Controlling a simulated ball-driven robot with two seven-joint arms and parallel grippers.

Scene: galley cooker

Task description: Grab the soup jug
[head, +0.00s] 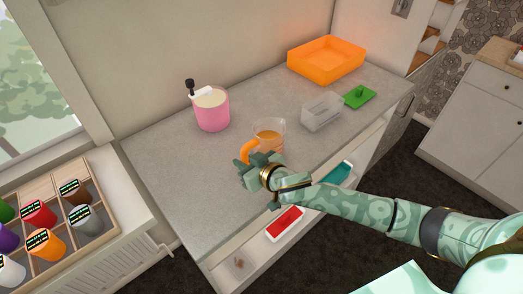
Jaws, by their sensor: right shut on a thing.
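The soup jug (269,133) is a clear jug with orange-brown content and an orange handle (249,149). It stands on or just above the grey counter, near its front edge. My right gripper (257,163) is at the handle, in front of the jug, and is shut on it. The gripper hides the lower part of the handle and part of the jug's base. My left gripper is not in view.
A pink pot (212,114) with pale content stands behind left. A clear container (322,113), a green lid (359,96) and an orange tray (326,59) are to the right. A red tray (285,224) and a teal one (339,172) are below the counter. The counter's left part is clear.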

